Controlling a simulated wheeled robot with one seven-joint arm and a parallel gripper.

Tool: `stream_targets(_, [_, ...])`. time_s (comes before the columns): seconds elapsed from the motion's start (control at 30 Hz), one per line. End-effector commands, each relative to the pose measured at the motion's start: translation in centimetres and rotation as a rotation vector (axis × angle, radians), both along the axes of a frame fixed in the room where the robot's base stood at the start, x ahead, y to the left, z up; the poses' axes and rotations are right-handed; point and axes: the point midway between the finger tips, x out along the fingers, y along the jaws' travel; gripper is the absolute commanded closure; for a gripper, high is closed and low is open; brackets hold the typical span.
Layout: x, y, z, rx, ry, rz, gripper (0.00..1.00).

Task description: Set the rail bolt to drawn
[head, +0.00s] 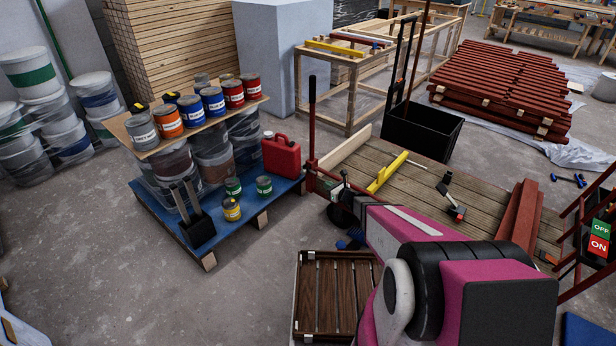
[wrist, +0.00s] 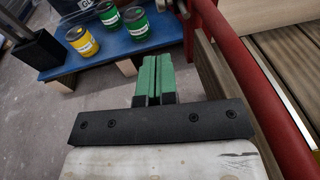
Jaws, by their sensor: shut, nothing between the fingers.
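My gripper (wrist: 153,75) shows in the wrist view with its two green fingers together and nothing between them. Just right of the fingers are a wooden board edge and a red metal tube (wrist: 235,70), part of the trolley. In the head view my pink arm reaches over the wooden trolley deck (head: 415,185) toward its red end frame (head: 312,130). My fingers are not clearly seen there. I cannot pick out the rail bolt for certain in either view, nor tell its setting. My arm covers part of the trolley's near side.
A blue pallet (head: 262,204) with paint cans and a red canister (head: 281,157) stands left of the trolley. A slatted wooden crate (head: 330,293) is on the floor below. A yellow level (head: 388,172) lies on the deck. Bare concrete lies at lower left.

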Motion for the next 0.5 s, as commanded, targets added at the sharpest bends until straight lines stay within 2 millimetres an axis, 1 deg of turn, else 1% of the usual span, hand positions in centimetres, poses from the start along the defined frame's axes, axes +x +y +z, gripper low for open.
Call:
stream_targets(0.13, [0.4,0.4,-0.1,-0.001,-0.001,0.001,1.00])
stream_targets(0.23, [1.2,1.1,-0.3,0.000,-0.002,0.003,1.00])
stream_targets(0.5, [4.8,4.4,-1.1,-0.002,-0.002,0.002,1.00])
